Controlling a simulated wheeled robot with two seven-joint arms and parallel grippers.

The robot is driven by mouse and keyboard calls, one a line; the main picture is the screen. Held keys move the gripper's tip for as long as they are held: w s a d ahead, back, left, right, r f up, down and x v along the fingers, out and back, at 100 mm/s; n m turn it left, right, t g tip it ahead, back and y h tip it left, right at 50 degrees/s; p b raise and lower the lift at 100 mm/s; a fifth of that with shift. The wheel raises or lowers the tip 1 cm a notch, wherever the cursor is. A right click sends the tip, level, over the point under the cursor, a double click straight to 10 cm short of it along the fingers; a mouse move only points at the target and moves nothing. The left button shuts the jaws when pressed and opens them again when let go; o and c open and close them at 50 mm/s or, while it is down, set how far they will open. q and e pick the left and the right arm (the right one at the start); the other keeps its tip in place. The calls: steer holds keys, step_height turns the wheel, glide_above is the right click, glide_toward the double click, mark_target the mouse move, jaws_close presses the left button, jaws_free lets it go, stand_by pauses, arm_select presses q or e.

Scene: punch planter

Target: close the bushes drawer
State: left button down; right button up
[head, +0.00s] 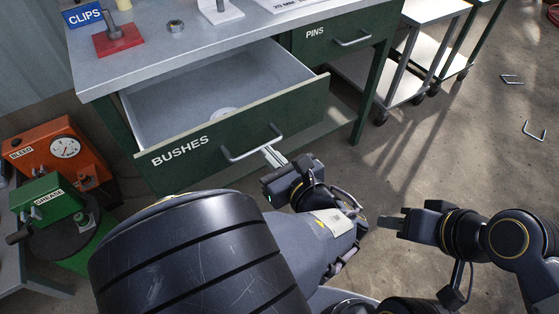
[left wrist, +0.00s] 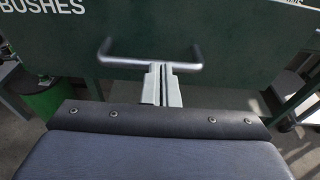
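The bushes drawer (head: 235,127) is a green-fronted drawer labelled BUSHES, pulled well out of the grey-topped bench. A pale round piece lies inside it. Its bent metal handle (head: 250,147) is on the front and also shows in the left wrist view (left wrist: 124,58). My left gripper (head: 272,153) is at the middle of the handle. In the left wrist view its two pale fingers (left wrist: 161,72) are side by side, almost together, with their tips at the bar, seemingly touching it. My right gripper (head: 388,222) is away to the right over the floor, nothing visible in it.
The closed pins drawer (head: 335,35) is right of the bushes drawer. A green bench leg (head: 374,90) stands below it. Orange bleed (head: 55,150) and green grease (head: 45,205) units stand at left. White carts (head: 385,75) are behind right. Floor at right is mostly clear.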

arm_select(q)
steer(key=r+x, duration=0.1)
steer(key=x, duration=0.6)
steer(key=r+p+x, duration=0.1)
steer(key=x, duration=0.6)
steer(key=r+x, duration=0.2)
steer(key=x, duration=0.5)
steer(key=shift+w+a+r, duration=0.1)
steer(key=shift+w+a, duration=0.15)
steer(key=shift+w, duration=0.05)
steer(key=shift+w+a+r, duration=0.15)
steer(key=shift+r, duration=0.1)
steer(key=shift+p, duration=0.4)
